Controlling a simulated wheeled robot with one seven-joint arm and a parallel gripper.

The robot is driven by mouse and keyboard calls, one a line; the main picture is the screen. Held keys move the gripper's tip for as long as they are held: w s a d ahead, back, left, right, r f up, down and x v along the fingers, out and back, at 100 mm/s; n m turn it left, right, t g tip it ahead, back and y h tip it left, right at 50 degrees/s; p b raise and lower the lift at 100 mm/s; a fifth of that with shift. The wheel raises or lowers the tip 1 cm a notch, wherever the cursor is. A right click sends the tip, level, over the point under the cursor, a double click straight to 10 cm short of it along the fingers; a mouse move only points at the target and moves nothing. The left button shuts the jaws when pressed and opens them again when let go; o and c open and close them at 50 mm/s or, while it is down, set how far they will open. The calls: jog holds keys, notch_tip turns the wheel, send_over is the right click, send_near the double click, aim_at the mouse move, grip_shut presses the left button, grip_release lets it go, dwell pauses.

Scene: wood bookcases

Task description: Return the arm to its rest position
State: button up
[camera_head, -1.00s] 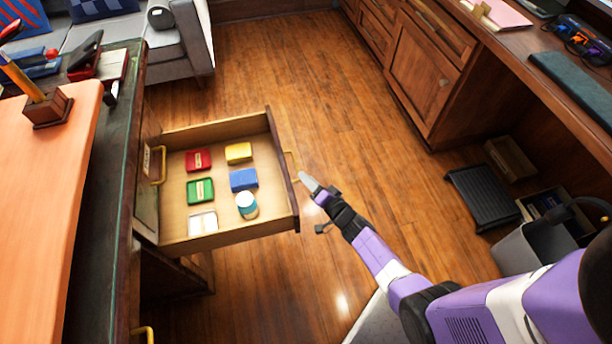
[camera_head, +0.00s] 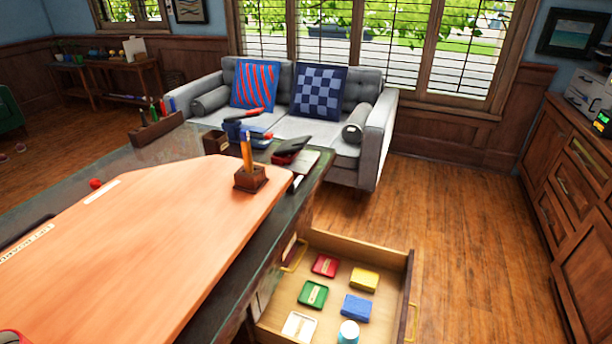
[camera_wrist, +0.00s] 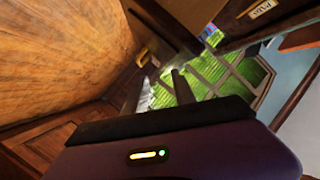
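My gripper (camera_wrist: 158,82) shows in the wrist view, with two dark fingers rising from the dark palm bar. The fingers stand apart with nothing visible between them. The arm and gripper are out of the head view. The open drawer (camera_head: 405,275) shows at the bottom of the head view, pulled out from the desk. It holds a red box (camera_head: 325,265), a yellow box (camera_head: 364,280), a green box (camera_head: 313,293), a blue box (camera_head: 357,308), a white box (camera_head: 299,326) and a white-and-blue jar (camera_head: 348,333).
The desk (camera_head: 130,235) fills the left, with a pencil holder (camera_head: 250,180) near its far corner. A grey sofa (camera_head: 375,140) stands behind it. Wood cabinets (camera_head: 575,190) line the right. The wooden floor (camera_head: 470,220) between is clear.

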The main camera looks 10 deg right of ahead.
jog(key=s+a+r+n+y+p, duration=0.1)
jog(key=s+r, duration=0.5)
jog(key=r, duration=0.6)
jog(key=s+a+r+n+y+p, duration=0.1)
jog(key=s+a+r+n+p, duration=0.2)
jog(key=r, duration=0.9)
jog(key=s+a+r+n+y+p, duration=0.1)
jog(key=s+a+r+n+p, duration=0.1)
jog(key=s+a+r+n, duration=0.4)
jog(key=s+a+r, duration=0.4)
jog(key=r, duration=0.2)
jog(key=shift+s+a+y, duration=0.15)
jog(key=shift+a+y, duration=0.1)
jog(key=shift+y, duration=0.15)
